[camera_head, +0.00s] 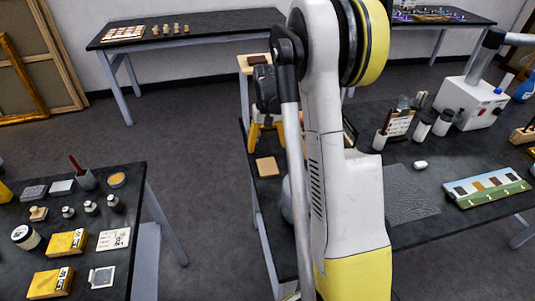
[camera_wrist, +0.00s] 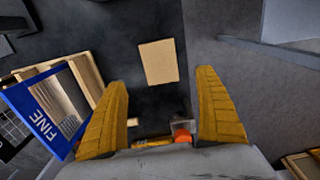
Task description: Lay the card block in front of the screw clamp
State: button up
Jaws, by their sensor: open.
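A flat tan block (camera_head: 267,166), which looks like the card block, lies on the dark middle table near its left edge. It also shows in the wrist view (camera_wrist: 158,61), flat and beyond my fingertips. My gripper (camera_head: 266,142) is over the same table, just behind the block in the head view, with its yellow fingers apart. In the wrist view my gripper (camera_wrist: 162,80) has nothing between its fingers. A small orange-red piece (camera_wrist: 182,135) beside a yellow bar shows low between the fingers; I cannot tell whether it is the screw clamp. My arm hides part of the table.
A left table (camera_head: 145,195) holds small jars and yellow boxes. The middle table's right side carries bottles, a white machine (camera_head: 470,100) and a colour strip (camera_head: 487,188).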

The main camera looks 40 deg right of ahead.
jog(key=s+a+r+n+t, duration=0.1)
jog(key=s+a+r, duration=0.2)
jog(key=a+r, duration=0.4)
jog(key=s+a+r+n+t, duration=0.1)
jog(key=s+a+r+t, duration=0.15)
jog(key=a+r, duration=0.45)
jog(key=s+a+r+n+t, duration=0.1)
jog(key=s+a+n+t, duration=0.2)
jog(key=s+a, duration=0.9)
jog(key=shift+s+a+r+t, duration=0.25)
jog(key=shift+s+r+t, duration=0.1)
jog(key=shift+s, duration=0.35)
jog(key=shift+d, duration=0.1)
